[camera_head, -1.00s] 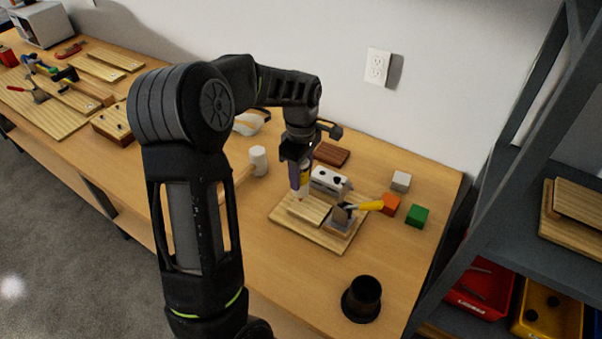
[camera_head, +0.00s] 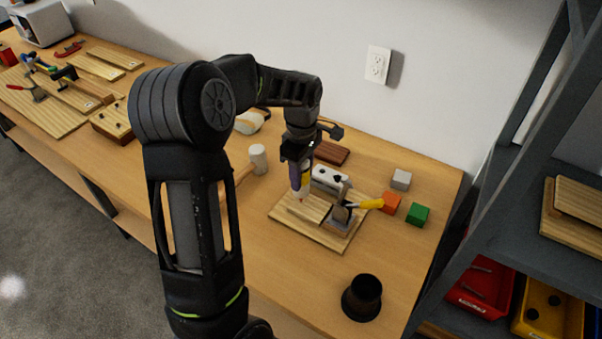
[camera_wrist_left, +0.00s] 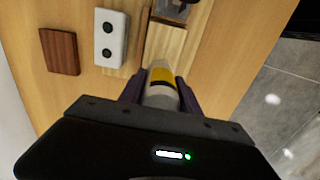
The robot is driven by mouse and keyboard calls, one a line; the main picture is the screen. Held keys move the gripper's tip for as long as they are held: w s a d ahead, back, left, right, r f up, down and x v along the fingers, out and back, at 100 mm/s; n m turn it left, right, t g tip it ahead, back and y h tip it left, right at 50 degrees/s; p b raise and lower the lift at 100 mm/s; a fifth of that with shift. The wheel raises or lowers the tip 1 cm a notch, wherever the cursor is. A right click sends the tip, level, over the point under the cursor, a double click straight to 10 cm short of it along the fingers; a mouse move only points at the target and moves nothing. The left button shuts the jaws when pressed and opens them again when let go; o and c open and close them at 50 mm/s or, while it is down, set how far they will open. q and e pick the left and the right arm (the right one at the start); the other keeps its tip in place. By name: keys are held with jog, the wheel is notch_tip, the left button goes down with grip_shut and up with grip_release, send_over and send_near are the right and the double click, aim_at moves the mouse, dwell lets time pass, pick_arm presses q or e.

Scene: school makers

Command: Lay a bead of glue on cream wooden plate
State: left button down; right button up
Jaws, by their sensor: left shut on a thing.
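My left gripper (camera_head: 299,168) is shut on a glue bottle (camera_head: 302,187), a pale bottle with a yellow band, held nozzle down. The bottle also shows between the fingers in the left wrist view (camera_wrist_left: 162,85). Its tip is over the cream wooden plate (camera_head: 312,209), which lies on a larger wooden base board (camera_head: 305,231). Whether the tip touches the plate cannot be told. No glue line can be made out. My right gripper is not in view.
A white block with dark holes (camera_head: 327,180) stands right behind the plate. Grey (camera_head: 401,180), orange (camera_head: 390,203) and green (camera_head: 417,215) cubes lie to the right. A black cup (camera_head: 363,298) stands near the front edge. A mallet (camera_head: 258,160) lies to the left, and a dark brown block (camera_head: 332,153) lies behind.

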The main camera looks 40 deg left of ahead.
pick_arm(q)
jog(key=shift+w+d, duration=0.2)
jog(key=shift+d, duration=1.85)
dwell(1.9)
dwell(0.4)
notch_tip(320, 180, up, 7)
jog(key=p, duration=0.4)
jog(key=shift+p, duration=0.35)
dwell(0.3)
